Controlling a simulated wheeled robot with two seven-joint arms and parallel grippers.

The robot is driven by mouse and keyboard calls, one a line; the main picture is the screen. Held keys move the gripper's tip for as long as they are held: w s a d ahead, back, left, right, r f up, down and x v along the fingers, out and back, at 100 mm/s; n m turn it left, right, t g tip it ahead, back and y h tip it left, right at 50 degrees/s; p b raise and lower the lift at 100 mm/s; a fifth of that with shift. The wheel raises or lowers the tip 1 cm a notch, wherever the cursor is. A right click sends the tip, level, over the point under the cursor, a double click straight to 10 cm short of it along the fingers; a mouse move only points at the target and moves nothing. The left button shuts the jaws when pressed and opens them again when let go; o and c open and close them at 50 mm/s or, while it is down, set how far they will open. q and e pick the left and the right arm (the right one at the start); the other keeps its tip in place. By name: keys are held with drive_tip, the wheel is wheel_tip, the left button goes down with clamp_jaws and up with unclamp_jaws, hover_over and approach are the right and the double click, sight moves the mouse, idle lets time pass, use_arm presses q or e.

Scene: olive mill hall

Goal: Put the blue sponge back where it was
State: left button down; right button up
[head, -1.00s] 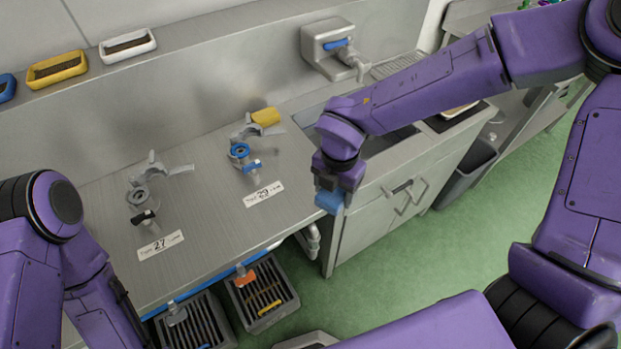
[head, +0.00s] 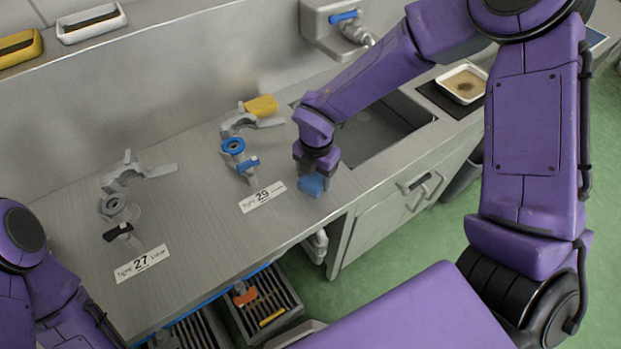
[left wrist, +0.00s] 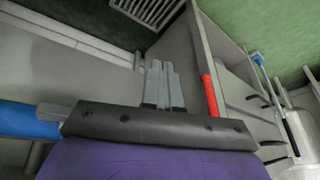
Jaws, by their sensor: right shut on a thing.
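The blue sponge (head: 311,187) is held in my right gripper (head: 316,176), which is shut on it. The sponge is over the steel counter (head: 205,215), close to its front edge, right of the "29" label (head: 263,197). I cannot tell whether the sponge touches the counter. A yellow sponge-like block (head: 262,105) lies behind the grey clamp (head: 240,123) at the back. My left gripper (left wrist: 163,80) shows in the left wrist view with its grey fingers together and nothing between them; the head view shows only part of the left arm.
Valve fittings with blue (head: 234,146) and grey (head: 112,206) rings stand on the counter; a "27" label (head: 142,262) lies in front. A sink (head: 375,130) is behind my right arm. A white tray (head: 461,85) sits beyond it. Slatted crates (head: 262,305) are below the front edge.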

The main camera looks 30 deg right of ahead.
sight(316, 176)
drive_tip(key=shift+w, duration=0.15)
drive_tip(key=shift+r, duration=0.1)
drive_tip(key=shift+s+f, duration=0.2)
drive_tip(key=shift+s, duration=0.2)
drive_tip(key=o, duration=1.1)
drive_tip(key=shift+w, duration=0.1)
drive_tip(key=shift+o, duration=0.4)
drive_tip(key=shift+w, duration=0.15)
drive_tip(key=shift+r, duration=0.25)
wheel_tip(316, 176, up, 12)
drive_tip(key=p, duration=0.9)
